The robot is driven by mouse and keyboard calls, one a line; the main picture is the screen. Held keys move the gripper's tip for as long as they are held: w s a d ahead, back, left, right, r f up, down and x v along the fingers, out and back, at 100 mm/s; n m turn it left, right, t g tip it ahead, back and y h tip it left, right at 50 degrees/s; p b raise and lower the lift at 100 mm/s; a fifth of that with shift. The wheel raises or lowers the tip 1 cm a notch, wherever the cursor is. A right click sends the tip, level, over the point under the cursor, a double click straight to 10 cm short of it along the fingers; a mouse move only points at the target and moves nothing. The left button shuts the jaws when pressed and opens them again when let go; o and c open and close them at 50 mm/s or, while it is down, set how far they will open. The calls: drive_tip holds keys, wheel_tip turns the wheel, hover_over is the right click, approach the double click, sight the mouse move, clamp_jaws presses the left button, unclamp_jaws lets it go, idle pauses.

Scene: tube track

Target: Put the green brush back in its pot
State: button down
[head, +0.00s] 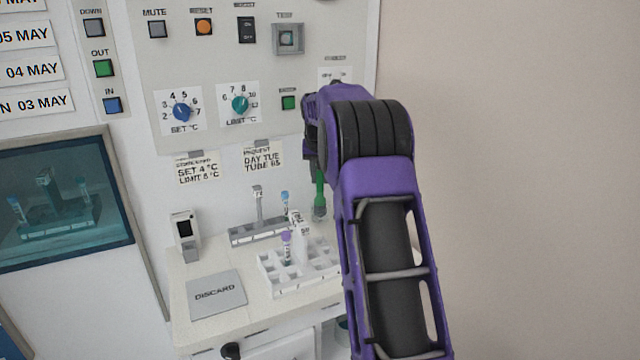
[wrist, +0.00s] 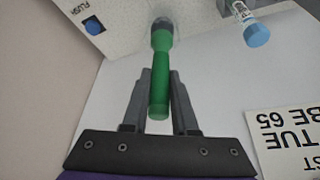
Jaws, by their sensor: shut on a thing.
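The green brush (head: 320,190) shows in the head view as an upright green handle below the end of my arm. In the wrist view the green brush (wrist: 160,85) lies between the two dark fingers of my gripper (wrist: 160,78), which is shut on it. A greyish part (wrist: 162,24) shows at the brush's far end; it also shows in the head view (head: 320,213). I cannot tell whether this is the brush's bristles or its pot. No pot can be made out clearly. My wrist hides much of the gripper in the head view.
A white rack (head: 290,280) holds a purple-capped tube (head: 286,242). Behind it is a grey stand (head: 250,236). A blue-capped tube (wrist: 254,28) shows beside the brush in the wrist view. A grey DISCARD pad (head: 216,308) lies on the counter. The control panel (head: 215,75) rises behind.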

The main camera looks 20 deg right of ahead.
drive_tip(key=shift+f, duration=0.7)
drive_tip(key=shift+f, duration=0.15)
drive_tip(key=c, duration=0.7)
unclamp_jaws()
drive_tip(key=v, duration=1.2)
drive_tip(key=shift+p, duration=0.45)
